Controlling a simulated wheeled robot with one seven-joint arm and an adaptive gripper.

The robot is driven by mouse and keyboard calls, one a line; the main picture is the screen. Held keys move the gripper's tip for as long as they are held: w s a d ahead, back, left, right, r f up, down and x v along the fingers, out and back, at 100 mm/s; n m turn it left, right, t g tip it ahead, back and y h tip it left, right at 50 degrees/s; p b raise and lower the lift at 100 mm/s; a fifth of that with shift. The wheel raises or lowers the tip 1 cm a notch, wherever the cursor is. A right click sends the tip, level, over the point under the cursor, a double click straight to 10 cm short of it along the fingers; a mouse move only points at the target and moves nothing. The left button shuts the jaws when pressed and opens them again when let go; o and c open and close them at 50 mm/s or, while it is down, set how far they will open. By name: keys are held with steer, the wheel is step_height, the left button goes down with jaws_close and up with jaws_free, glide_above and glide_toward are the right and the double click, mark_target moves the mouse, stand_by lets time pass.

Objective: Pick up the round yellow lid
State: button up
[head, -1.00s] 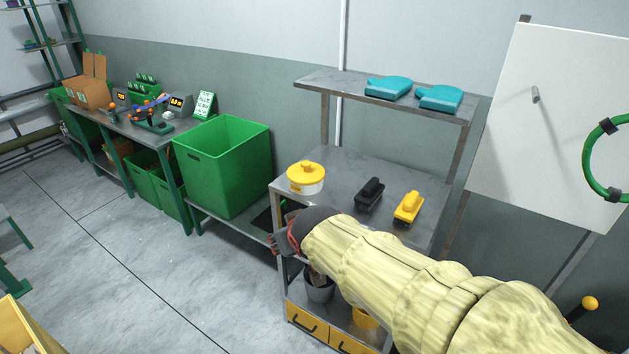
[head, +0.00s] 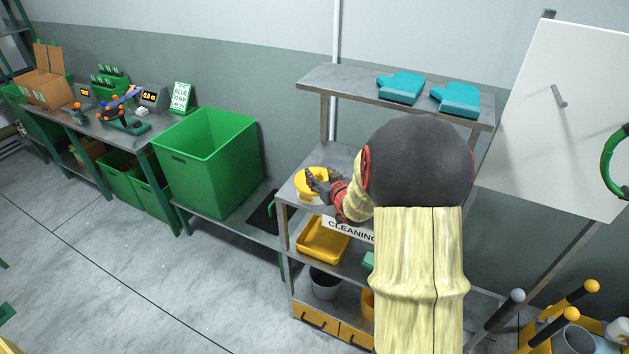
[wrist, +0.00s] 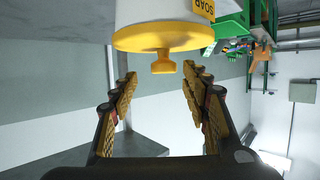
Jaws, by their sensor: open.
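The round yellow lid (head: 313,173) sits on a white container (wrist: 160,12) with a yellow SOAP label, on the upper surface of the metal shelf unit (head: 345,158). My gripper (head: 318,182) is beside the lid and partly covers it in the head view. The wrist view is upside down; there the lid (wrist: 160,38) and its knob (wrist: 163,64) show just past the fingertips. My gripper (wrist: 160,78) is open, one finger on each side of the knob's line. Its fingers do not appear to touch the knob.
A large green bin (head: 212,165) stands left of the shelf unit. Two teal mitts (head: 402,87) lie on the top shelf. A yellow tray (head: 322,240) is on the shelf below. My arm covers the unit's right part.

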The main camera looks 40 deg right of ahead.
mark_target(315, 171)
steer(key=x, duration=0.3)
steer(key=shift+w+a+f+b, duration=0.15)
steer(key=shift+w+f+b, duration=0.1)
steer(key=shift+w+b, duration=0.15)
steer(key=shift+w+f, duration=0.1)
steer(key=shift+w, duration=0.25)
steer(key=shift+c, duration=0.4)
steer(key=c, duration=1.1)
steer(key=shift+c, duration=0.2)
